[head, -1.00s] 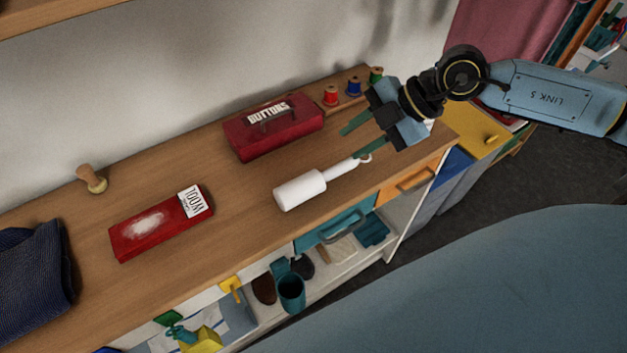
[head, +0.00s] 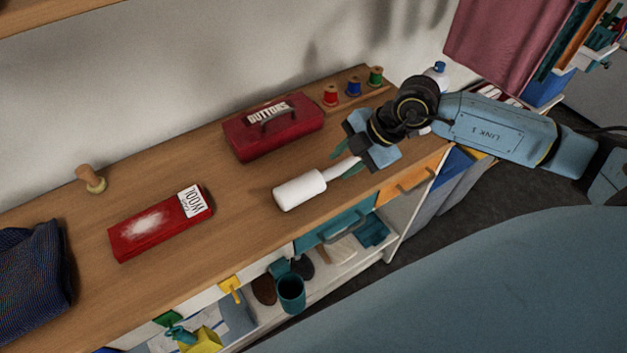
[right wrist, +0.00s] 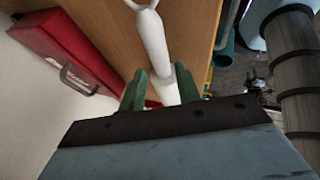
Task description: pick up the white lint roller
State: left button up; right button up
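The white lint roller (head: 300,189) lies on the wooden counter, its thick cylinder to the left and its thin handle running up to the right. My right gripper (head: 346,163) is low over the handle and hides part of it in the head view. In the right wrist view, the green fingers (right wrist: 159,78) are apart, one on each side of the roller's handle (right wrist: 152,38). A gap shows beside the left finger, so the gripper is open. Whether the right finger touches the handle is unclear. My left gripper is out of view.
A red buttons box (head: 272,126) stands behind the roller, with thread spools (head: 353,86) beyond it. A red wool box (head: 160,222), a wooden stamp-like object (head: 91,179) and dark cloth (head: 34,270) are to the left. The counter's front edge is close to the roller.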

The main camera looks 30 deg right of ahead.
aim_at(332, 171)
jog(key=x, duration=0.3)
jog(key=shift+a+f, duration=0.25)
jog(key=shift+a, duration=0.1)
grip_shut()
jog(key=shift+r, duration=0.1)
